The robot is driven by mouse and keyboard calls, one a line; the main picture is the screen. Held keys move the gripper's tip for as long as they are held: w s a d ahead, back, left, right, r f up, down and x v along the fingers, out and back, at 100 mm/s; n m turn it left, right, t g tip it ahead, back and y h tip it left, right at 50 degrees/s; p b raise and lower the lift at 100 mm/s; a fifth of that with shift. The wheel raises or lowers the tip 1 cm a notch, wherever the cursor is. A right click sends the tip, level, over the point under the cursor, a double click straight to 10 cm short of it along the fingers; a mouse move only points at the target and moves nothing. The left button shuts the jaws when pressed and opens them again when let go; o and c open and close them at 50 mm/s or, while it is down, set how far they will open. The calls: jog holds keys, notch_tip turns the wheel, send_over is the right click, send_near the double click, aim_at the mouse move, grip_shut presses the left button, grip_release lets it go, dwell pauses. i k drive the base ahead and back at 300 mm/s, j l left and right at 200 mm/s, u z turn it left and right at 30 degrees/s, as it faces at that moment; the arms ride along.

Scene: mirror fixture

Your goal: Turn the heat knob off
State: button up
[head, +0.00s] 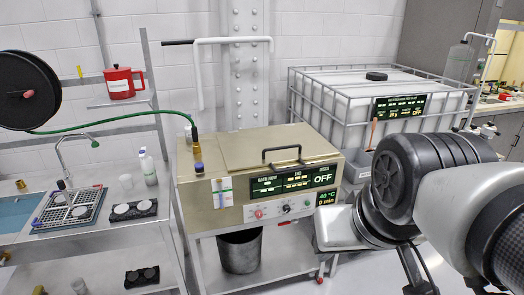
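A beige bath-like unit (208,172) with a lidded top stands at the centre on a metal cart. Its front has a row of small knobs: a red one (258,214) at left, a dark one (286,209) in the middle and another (307,203) at right. Their labels are too small to read, so I cannot tell which is the heat knob. The upper display (322,179) reads OFF; the lower one (324,198) seems to read 60 °C, 0 min. My arm comes in from the right. Its end (338,228) is beside the unit's front right corner, apart from the knobs; no fingertips can be made out.
A caged white tank (345,95) stands behind right. A sink bench (105,240) is at left. A dark bucket (239,252) sits on the cart's lower shelf.

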aim_at(259, 214)
jog(key=u, duration=0.2)
jog(key=k+j+z, duration=0.1)
jog(key=j, duration=0.25)
jog(key=k+j+z, duration=0.15)
jog(key=j, duration=0.15)
jog(key=i+l, duration=0.2)
jog(key=i, duration=0.3)
jog(key=i+l, duration=0.15)
jog(key=i, duration=0.4)
jog(key=i+l, duration=0.1)
jog(key=l, duration=0.25)
jog(key=i+l, duration=0.15)
jog(key=l, duration=0.15)
jog(key=i+l, duration=0.1)
jog(key=l, duration=0.25)
jog(key=i+l, duration=0.15)
jog(key=l, duration=0.15)
jog(key=u, duration=0.05)
